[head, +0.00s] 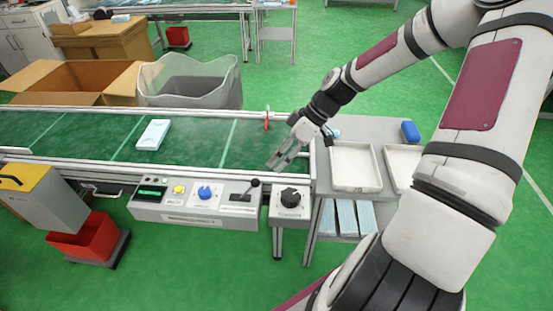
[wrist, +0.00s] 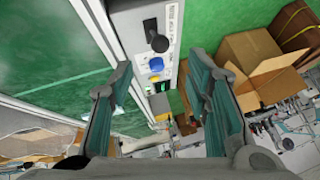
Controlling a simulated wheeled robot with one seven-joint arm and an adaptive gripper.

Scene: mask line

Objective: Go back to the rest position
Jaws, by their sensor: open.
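My gripper (head: 287,154) is open and empty above the right end of the green conveyor belt (head: 75,128), left of a white tray. In the wrist view the two fingers of my gripper (wrist: 168,85) stand wide apart with nothing between them. Beyond them the wrist view shows the control panel (wrist: 150,45) with its black lever and blue knob. In the head view the control panel (head: 190,212) runs along the belt's front edge. A white pack (head: 153,134) lies on the belt, well left of my gripper.
White trays (head: 355,167) and a blue item (head: 410,132) rest on the side table at right. Blue-white packs (head: 345,217) lie on its lower shelf. A cardboard box (head: 70,80) and a lined bin (head: 190,82) stand behind the belt. A red bin (head: 85,237) is front left.

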